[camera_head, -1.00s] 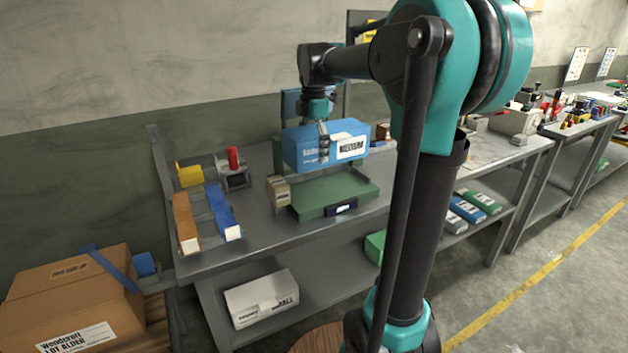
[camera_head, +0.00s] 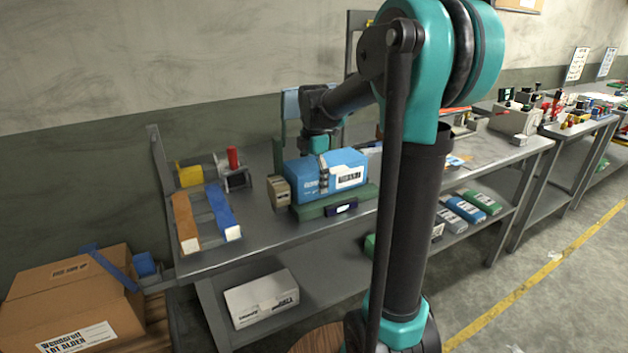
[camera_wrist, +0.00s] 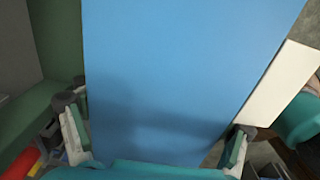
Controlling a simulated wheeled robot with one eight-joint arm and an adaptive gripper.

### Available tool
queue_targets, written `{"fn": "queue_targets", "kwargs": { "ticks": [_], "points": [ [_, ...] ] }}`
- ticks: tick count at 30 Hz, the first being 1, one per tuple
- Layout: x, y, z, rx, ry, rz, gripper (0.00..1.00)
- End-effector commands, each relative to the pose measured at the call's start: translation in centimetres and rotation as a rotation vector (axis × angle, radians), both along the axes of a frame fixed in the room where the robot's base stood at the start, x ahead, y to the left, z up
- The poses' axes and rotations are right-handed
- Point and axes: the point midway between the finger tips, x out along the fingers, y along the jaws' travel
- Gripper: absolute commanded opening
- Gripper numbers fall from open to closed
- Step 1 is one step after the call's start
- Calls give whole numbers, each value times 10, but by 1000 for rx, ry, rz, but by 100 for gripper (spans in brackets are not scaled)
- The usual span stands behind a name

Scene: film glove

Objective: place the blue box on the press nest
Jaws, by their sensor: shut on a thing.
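The blue box (camera_head: 310,177) with a white label sits level at the green press nest (camera_head: 312,211) on the workbench. Its underside is at the nest's top; I cannot tell whether it rests fully on it. My gripper (camera_head: 323,172) is shut on the blue box from above, with one finger down its front face. In the wrist view the blue box (camera_wrist: 185,70) fills the middle between the two fingers of my gripper (camera_wrist: 160,130). The green nest also shows at the left of the wrist view (camera_wrist: 58,50).
A tan round-faced part (camera_head: 279,191) stands just left of the nest. Blue (camera_head: 222,212) and orange (camera_head: 186,222) bars lie farther left, with a grey fixture (camera_head: 236,178) behind. Several boxes lie on the lower shelf.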

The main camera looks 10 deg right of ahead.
Motion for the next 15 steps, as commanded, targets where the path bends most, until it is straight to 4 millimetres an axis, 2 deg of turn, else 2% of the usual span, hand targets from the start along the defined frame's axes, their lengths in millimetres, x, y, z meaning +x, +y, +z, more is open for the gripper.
{"fn": "queue_targets", "kwargs": {
  "ticks": [3,4,6,7,15],
  "points": [
    [0,0,-3,0,0,0,57],
    [0,0,-2,0,0,0,89],
    [0,0,-2,0,0,0,98],
    [0,0,-2,0,0,0,100],
    [0,0,-2,0,0,0,100]
  ]
}}
